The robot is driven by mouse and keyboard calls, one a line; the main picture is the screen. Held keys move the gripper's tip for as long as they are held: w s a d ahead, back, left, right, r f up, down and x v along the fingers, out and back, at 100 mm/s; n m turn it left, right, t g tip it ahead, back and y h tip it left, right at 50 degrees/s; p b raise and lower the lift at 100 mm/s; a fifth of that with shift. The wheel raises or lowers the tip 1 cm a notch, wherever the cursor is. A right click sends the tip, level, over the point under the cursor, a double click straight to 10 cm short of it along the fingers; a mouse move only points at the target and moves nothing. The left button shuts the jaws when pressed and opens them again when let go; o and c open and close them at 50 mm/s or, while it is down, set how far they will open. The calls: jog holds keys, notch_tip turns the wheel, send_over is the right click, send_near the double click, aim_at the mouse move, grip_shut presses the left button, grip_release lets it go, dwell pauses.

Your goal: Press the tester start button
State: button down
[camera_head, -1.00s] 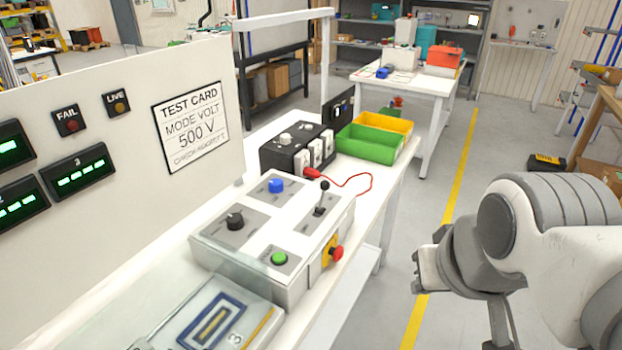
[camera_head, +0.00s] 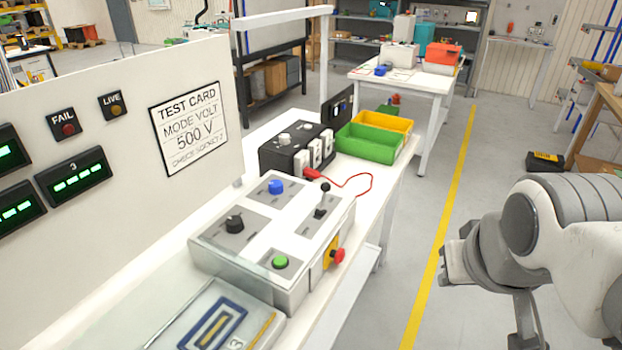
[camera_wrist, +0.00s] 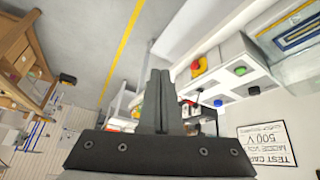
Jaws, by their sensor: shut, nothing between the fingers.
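The tester is a white box on the bench, with a green button (camera_head: 280,262) on its top near the front. The button also shows in the wrist view (camera_wrist: 240,71). The box top also has a blue knob (camera_head: 276,186), a black knob (camera_head: 235,223) and a black lever (camera_head: 322,200). A red mushroom button (camera_head: 338,255) on a yellow plate is on its right side. In the head view my arm is at the right, over the floor, apart from the tester. In the wrist view my gripper (camera_wrist: 158,75) is shut and empty, its fingers together.
A clear-lidded case (camera_head: 215,318) lies in front of the tester. Behind it stand a black socket unit (camera_head: 290,150) with a red lead and green (camera_head: 368,145) and yellow bins. An upright panel (camera_head: 100,200) with a test card and displays borders the left.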

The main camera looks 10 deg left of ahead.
jog(key=w+a+r+n+t+p, duration=0.1)
jog(key=w+a+n+p, duration=0.2)
jog(key=w, duration=0.7)
jog(key=n+g+y+p, duration=0.1)
jog(key=n+y+p, duration=0.55)
jog(key=n, duration=0.85)
send_over(284, 262)
notch_tip(284, 262, down, 8)
jog(key=shift+y, duration=0.45)
notch_tip(284, 262, down, 9)
jog(key=b, duration=0.8)
jog(key=shift+r, duration=0.15)
jog(key=shift+b, duration=0.3)
jog(key=shift+f+b, duration=0.35)
jog(key=shift+f, duration=0.05)
